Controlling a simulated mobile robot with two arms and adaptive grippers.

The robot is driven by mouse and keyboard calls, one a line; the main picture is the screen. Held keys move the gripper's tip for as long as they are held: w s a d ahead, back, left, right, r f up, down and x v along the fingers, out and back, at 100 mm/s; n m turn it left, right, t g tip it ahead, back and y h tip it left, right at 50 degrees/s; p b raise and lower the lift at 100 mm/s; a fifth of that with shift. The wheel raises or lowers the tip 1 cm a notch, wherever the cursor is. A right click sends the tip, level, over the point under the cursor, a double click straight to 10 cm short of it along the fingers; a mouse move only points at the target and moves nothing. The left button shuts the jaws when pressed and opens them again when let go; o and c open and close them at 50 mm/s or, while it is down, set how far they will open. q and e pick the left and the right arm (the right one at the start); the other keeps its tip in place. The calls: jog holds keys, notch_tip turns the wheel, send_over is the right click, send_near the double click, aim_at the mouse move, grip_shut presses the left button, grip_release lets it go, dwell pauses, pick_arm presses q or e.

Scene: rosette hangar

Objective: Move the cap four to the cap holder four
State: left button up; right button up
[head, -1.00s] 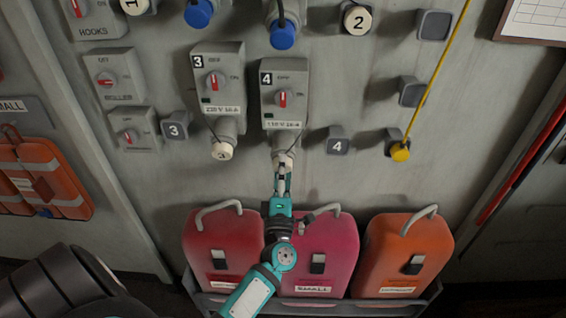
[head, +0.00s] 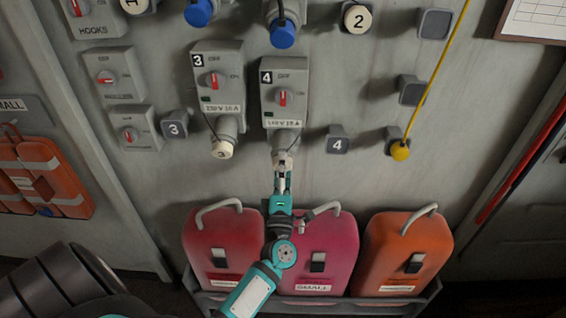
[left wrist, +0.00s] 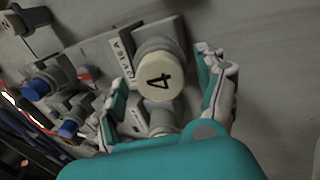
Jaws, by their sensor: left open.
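The white cap four (left wrist: 158,80), marked 4, sits on the socket below switch box four (head: 284,85). It fills the middle of the left wrist view. In the head view, the cap is partly hidden by my left gripper (head: 283,164). My left gripper is open, with one finger (left wrist: 113,110) on each side of the cap. I cannot tell if either finger touches it. The cap holder four (head: 338,141), a grey block marked 4, is on the wall just right of the socket, with no cap on it. My right gripper is not in view.
Cap three (head: 222,150) hangs left of the gripper, and holder three (head: 175,126) is further left. Red, pink (head: 322,240) and orange cases stand below. The wall between socket and holder four is clear.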

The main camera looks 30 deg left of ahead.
pick_arm(q)
grip_shut()
dwell(0.5)
jog(key=shift+s+d+f, duration=0.1)
jog(key=shift+b+v, duration=0.5)
jog(key=shift+v, duration=2.4)
